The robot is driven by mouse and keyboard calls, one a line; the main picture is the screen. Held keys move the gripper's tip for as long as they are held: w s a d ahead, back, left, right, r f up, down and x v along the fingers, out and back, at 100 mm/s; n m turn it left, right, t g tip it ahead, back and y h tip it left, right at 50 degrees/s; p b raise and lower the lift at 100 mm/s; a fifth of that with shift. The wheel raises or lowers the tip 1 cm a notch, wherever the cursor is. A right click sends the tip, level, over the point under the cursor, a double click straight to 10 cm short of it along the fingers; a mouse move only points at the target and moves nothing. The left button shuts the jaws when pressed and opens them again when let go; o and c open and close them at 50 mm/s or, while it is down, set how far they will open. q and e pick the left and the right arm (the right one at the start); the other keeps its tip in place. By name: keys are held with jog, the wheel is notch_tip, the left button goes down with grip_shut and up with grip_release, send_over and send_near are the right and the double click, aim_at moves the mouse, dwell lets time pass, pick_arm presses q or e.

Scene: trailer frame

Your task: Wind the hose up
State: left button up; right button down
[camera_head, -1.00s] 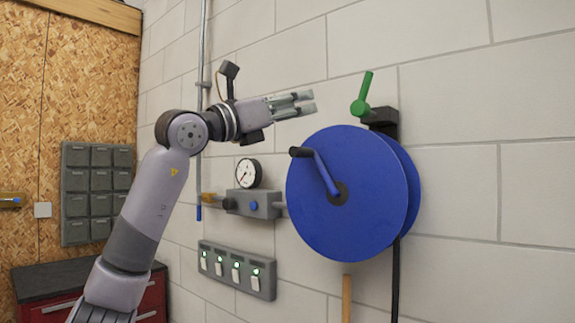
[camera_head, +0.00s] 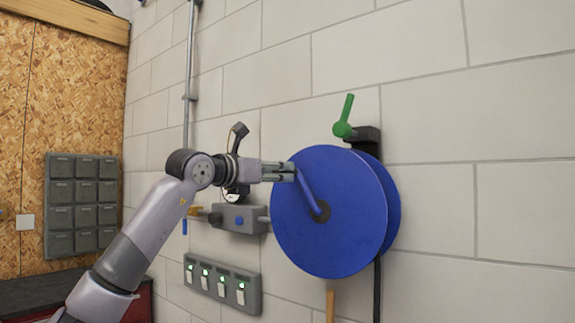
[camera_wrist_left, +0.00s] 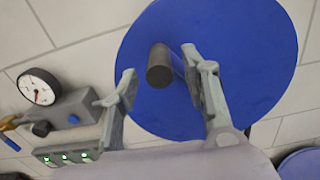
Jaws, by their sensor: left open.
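The blue hose reel (camera_head: 335,235) is mounted on the wall, with a blue crank arm (camera_head: 307,190) running from its hub up and to the left. My left gripper (camera_head: 290,171) is at the crank's outer end and covers the crank's knob in the head view. In the left wrist view the dark knob (camera_wrist_left: 160,66) shows between the two spread fingers, which appear open around it, nearer the right finger. The black hose (camera_head: 377,290) hangs straight down from the reel. My right gripper is in neither view.
A green lever (camera_head: 344,118) stands on a black bracket above the reel. Left of the reel are a grey valve box (camera_head: 240,218), a pressure gauge (camera_wrist_left: 38,88) and a switch panel (camera_head: 222,284) with green lights. The wall at the right is clear.

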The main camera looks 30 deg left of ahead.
aim_at(287, 172)
pick_arm(q)
jog(key=w+p, duration=0.1)
jog(key=w, duration=0.4)
jog(key=shift+w+d+p, duration=0.1)
jog(key=shift+d+p, duration=0.1)
jog(key=shift+p, duration=0.1)
jog(key=shift+c, duration=0.6)
jog(key=c, duration=0.5)
grip_shut()
